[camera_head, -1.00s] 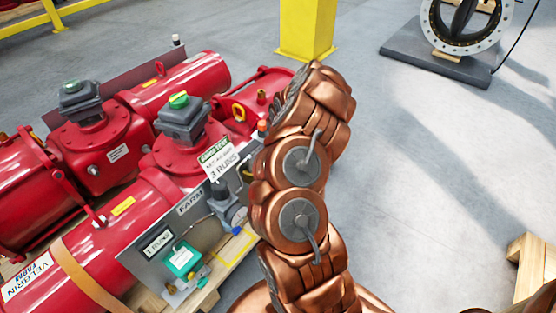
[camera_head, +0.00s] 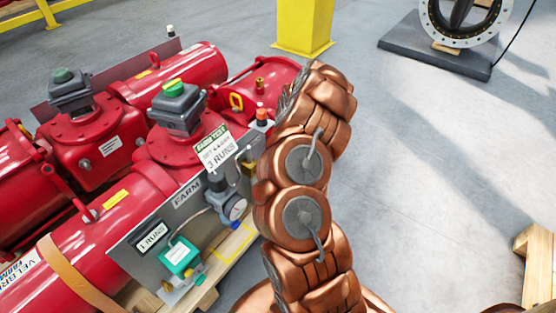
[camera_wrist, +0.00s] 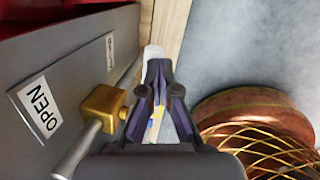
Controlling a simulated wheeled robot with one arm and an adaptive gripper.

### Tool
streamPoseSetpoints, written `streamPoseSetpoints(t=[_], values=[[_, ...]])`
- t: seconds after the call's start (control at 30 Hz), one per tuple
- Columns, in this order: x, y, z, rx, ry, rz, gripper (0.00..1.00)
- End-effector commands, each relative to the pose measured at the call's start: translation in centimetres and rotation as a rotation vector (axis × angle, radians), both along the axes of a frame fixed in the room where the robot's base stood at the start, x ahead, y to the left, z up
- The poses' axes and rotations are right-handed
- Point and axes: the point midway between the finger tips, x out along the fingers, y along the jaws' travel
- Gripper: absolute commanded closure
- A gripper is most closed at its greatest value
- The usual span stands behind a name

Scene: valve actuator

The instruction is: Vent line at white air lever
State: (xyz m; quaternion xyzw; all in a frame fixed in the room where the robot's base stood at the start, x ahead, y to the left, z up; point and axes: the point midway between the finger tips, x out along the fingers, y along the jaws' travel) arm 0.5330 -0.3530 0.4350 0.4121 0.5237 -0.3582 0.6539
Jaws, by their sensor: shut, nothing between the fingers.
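My gripper (camera_wrist: 157,72) shows in the wrist view with its dark fingers together and nothing held. A small white rounded piece (camera_wrist: 152,51) stands just beyond the fingertips; it may be the white lever's end, but most of it is hidden by the fingers. Whether they touch cannot be told. To the left a brass valve body (camera_wrist: 103,104) sits on a grey pipe (camera_wrist: 78,150), next to a grey panel (camera_wrist: 70,70) with a white OPEN label (camera_wrist: 38,107). In the head view my copper arm hides the gripper and the far end of the panel.
Red actuators (camera_head: 95,145) fill the left of the head view. The grey panel there carries a gauge (camera_head: 235,208) and a green box (camera_head: 179,256). A yellow post (camera_head: 303,25) stands behind. The wrist view shows a round copper-coloured body with gold mesh (camera_wrist: 260,130) at right.

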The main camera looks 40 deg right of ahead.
Motion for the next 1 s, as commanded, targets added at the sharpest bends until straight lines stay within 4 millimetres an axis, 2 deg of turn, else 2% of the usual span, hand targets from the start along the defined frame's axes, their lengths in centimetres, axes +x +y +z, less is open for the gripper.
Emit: streamPoseSetpoints(t=[0.63,1.0], values=[[0.0,-0.1,0.1,0.0,-0.001,0.0,1.0],[-0.6,0.2,3.4,0.0,-0.002,0.008,1.0]])
